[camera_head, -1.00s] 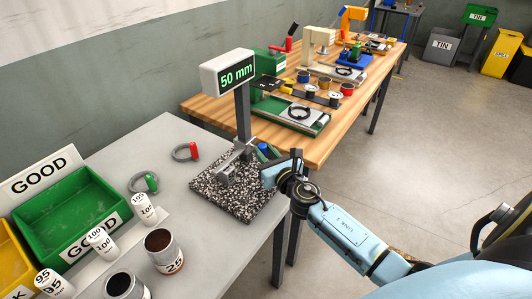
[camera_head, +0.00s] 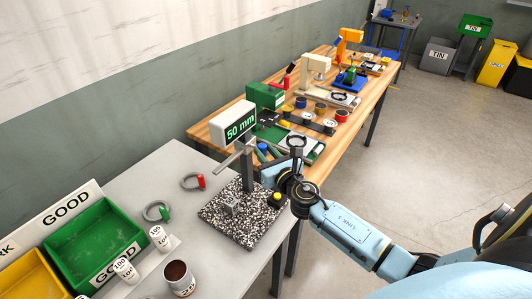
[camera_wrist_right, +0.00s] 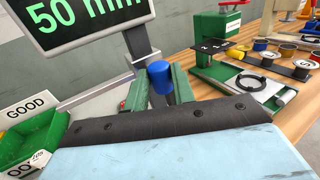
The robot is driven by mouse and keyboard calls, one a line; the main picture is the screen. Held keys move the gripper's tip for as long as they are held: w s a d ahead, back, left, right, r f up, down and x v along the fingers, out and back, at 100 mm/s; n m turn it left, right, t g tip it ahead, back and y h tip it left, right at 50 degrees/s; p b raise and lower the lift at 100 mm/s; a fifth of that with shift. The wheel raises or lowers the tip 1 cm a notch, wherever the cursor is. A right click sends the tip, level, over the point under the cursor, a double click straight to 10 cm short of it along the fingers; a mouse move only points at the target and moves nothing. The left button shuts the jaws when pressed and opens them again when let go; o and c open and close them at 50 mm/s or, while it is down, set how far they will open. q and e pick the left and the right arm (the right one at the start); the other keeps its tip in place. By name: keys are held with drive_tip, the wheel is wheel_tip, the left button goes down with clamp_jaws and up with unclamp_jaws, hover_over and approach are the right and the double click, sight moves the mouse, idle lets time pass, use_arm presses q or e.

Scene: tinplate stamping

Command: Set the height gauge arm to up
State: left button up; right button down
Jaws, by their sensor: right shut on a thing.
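The height gauge has a speckled stone base (camera_head: 222,216), a dark upright column (camera_head: 248,176) and a display (camera_head: 234,124) reading 50 mm. Its grey arm (camera_head: 230,159) is high on the column, just below the display, well above the small grey block on the base. My right gripper (camera_head: 264,151) is beside the column, shut on the blue knob (camera_wrist_right: 160,76). In the right wrist view the knob stands between the two green fingers, close to the column. My left gripper is not in view.
A yellow button (camera_head: 277,197) sits on the gauge base. Rings with red and green tags lie left of it. White-labelled cylinders and a green GOOD bin (camera_head: 95,245) stand at the front left. A wooden bench (camera_head: 213,131) with presses and parts lies behind.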

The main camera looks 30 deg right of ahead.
drive_tip(key=shift+w+r, duration=0.15)
drive_tip(key=shift+r, duration=0.25)
drive_tip(key=c, duration=1.6)
unclamp_jaws()
drive_tip(key=o, duration=0.4)
drive_tip(key=shift+o, duration=0.2)
drive_tip(key=shift+f, duration=0.1)
drive_tip(key=shift+s+f, duration=0.1)
drive_tip(key=shift+s, duration=0.2)
drive_tip(key=s+a+b, duration=0.1)
drive_tip(key=s, duration=1.2)
drive_tip(key=shift+b, duration=0.35)
